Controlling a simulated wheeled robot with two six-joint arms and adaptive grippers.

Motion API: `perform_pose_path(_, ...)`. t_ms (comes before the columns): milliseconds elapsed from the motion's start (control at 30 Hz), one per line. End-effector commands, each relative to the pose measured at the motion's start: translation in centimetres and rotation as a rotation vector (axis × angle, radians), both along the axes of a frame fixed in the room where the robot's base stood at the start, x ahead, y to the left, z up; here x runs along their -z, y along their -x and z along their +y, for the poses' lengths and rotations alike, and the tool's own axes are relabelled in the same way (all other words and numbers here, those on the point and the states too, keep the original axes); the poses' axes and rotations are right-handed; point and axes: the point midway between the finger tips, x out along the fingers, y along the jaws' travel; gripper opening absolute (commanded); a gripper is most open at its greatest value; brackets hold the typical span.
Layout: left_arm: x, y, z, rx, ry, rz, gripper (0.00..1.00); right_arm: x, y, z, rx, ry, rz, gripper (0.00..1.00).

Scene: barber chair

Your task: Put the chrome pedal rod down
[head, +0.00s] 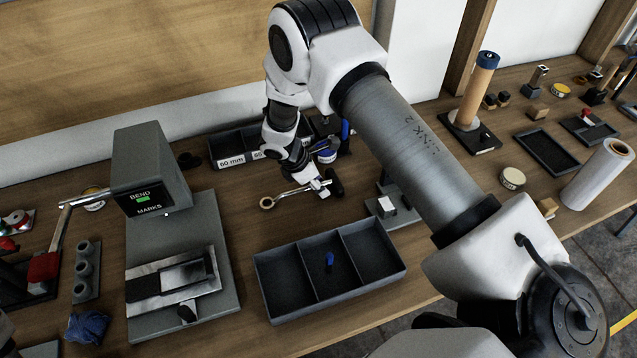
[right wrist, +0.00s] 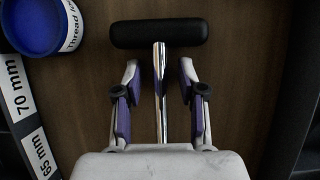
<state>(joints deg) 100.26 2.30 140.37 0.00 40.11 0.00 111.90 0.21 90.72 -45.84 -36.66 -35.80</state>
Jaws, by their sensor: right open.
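The chrome pedal rod (head: 287,196) lies on the wooden bench behind the grey divided tray, its ring end to the left and its black pad end to the right. In the right wrist view the shiny rod (right wrist: 160,85) runs between my fingers, with the black pad (right wrist: 160,34) across its far end. My right gripper (head: 324,188) is open at the pad end. Its fingers (right wrist: 160,85) stand on both sides of the rod with gaps and do not grip it. My left gripper is not in view.
The grey divided tray (head: 262,277) stands in front, with a small blue item in it. Labelled bins (head: 231,161) and a blue-lidded tub (right wrist: 33,25) are close behind. A grey bending machine (head: 150,160) stands to the left, a small grey fixture (head: 404,214) to the right.

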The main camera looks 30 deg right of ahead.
Motion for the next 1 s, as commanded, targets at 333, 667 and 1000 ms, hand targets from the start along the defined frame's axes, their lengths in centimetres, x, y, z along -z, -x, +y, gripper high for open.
perform_pose_path(333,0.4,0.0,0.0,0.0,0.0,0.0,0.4,-2.1,-0.3,0.9,-0.002,0.002,-0.004,0.4)
perform_pose_path(667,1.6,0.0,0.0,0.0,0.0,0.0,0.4,-9.5,-1.1,4.4,-0.001,0.001,-0.004,0.4)
perform_pose_path(1000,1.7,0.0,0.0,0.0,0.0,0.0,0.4,-11.2,-1.2,5.1,0.0,0.0,0.0,0.4)
